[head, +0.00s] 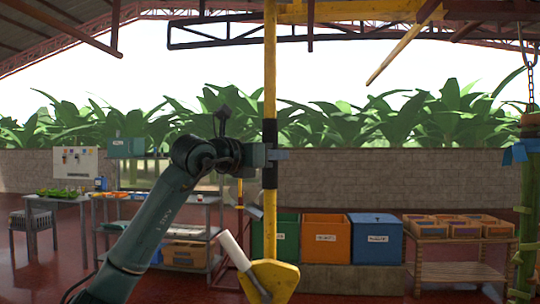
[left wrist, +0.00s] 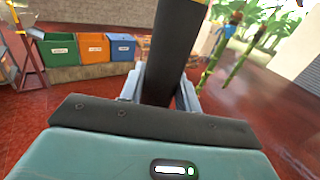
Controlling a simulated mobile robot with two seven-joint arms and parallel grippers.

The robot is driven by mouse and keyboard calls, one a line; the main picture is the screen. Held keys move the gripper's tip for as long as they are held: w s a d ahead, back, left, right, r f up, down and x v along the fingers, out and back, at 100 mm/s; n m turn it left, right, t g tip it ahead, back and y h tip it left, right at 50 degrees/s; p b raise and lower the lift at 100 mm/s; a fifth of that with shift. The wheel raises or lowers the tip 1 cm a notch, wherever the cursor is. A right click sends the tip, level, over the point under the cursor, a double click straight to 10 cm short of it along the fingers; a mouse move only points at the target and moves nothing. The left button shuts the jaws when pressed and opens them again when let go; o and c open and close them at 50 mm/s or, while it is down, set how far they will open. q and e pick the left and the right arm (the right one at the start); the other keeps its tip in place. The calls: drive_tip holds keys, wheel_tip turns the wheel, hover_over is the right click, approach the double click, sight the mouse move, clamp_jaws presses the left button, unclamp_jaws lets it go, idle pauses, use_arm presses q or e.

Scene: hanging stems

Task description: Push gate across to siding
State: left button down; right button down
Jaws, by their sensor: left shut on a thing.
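A yellow upright pole (head: 270,60) with a black grip section (head: 269,178) hangs down in the middle of the head view from the overhead framework. I take it to be the gate's handle; I cannot tell for sure which overhead part is the gate. My left gripper (head: 277,154) is shut around the black section, its fingers on either side. In the left wrist view the black section (left wrist: 163,50) runs up between the two grey-blue fingers. The pole's upper end meets a yellow overhead beam (head: 350,9). My right gripper is out of view.
Green, orange and blue bins (head: 376,240) stand behind the pole, beside a wooden rack (head: 462,272) of crates. A green stem (head: 527,215) with blue tape hangs from a chain at far right. A yellow block (head: 277,277) with a white rod sits low in front.

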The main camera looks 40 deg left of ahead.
use_arm(q)
drive_tip(key=shift+a+r, duration=0.2)
drive_tip(key=shift+r, duration=0.05)
drive_tip(key=c, duration=1.4)
unclamp_jaws()
drive_tip(key=o, duration=0.4)
drive_tip(key=shift+w+f, duration=0.15)
drive_tip(key=shift+c, duration=0.2)
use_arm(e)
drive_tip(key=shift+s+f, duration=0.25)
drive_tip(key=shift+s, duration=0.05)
use_arm(q)
drive_tip(key=shift+d, duration=0.1)
drive_tip(key=shift+s+f+b, duration=0.15)
drive_tip(key=shift+s+b, duration=0.2)
drive_tip(key=shift+s, duration=0.2)
drive_tip(key=s+b, duration=0.4)
drive_tip(key=s, duration=0.8)
drive_tip(key=shift+a, duration=0.3)
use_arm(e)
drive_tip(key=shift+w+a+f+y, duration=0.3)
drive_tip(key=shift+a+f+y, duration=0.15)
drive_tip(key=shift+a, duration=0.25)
